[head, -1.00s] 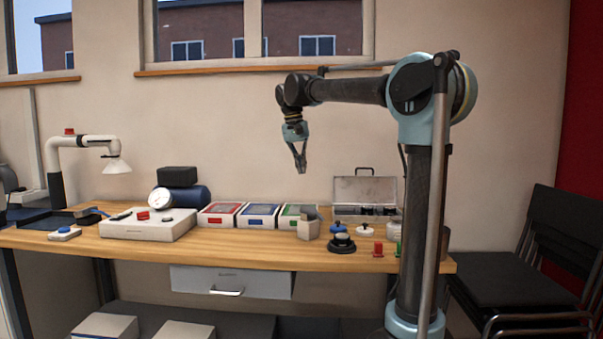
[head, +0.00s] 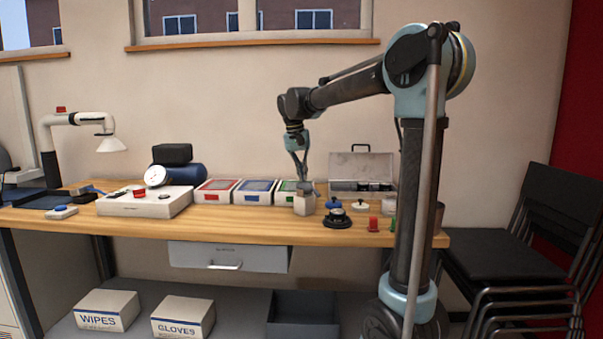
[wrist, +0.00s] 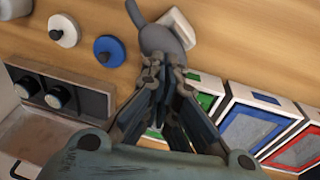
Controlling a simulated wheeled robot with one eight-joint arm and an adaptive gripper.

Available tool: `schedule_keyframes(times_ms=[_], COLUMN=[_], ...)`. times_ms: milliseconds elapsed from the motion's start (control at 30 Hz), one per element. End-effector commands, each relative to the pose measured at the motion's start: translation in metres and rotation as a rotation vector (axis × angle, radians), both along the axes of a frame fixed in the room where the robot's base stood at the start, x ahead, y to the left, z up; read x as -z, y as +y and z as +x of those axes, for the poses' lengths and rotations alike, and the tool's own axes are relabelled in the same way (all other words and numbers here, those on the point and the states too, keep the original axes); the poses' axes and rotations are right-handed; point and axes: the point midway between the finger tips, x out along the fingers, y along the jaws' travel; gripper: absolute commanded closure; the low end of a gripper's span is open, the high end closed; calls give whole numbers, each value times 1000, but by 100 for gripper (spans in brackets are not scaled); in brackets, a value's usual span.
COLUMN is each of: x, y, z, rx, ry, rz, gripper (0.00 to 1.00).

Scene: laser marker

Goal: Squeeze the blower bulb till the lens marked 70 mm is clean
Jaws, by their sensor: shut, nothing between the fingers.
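The grey blower bulb (wrist: 168,42) sits by a pale block-shaped holder (wrist: 182,25) on the bench in the wrist view, its thin nozzle towards the top. In the head view the holder (head: 304,206) stands near the front of the green-marked box. My gripper (wrist: 162,68) points down just above or against the bulb; I cannot tell if it touches. Its fingers are together with nothing between them. It also shows in the head view (head: 303,176). Two dark lenses (wrist: 57,96) stand in the open case (wrist: 95,100). I cannot read any 70 mm mark or see dust.

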Motion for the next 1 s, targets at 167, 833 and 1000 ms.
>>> schedule_keyframes(times_ms=[167, 833, 1000], x=[0, 16, -1], y=[0, 0, 1], z=[0, 0, 0], rx=[0, 1, 3], ry=[0, 1, 1], rz=[0, 0, 0], gripper=[100, 100, 100])
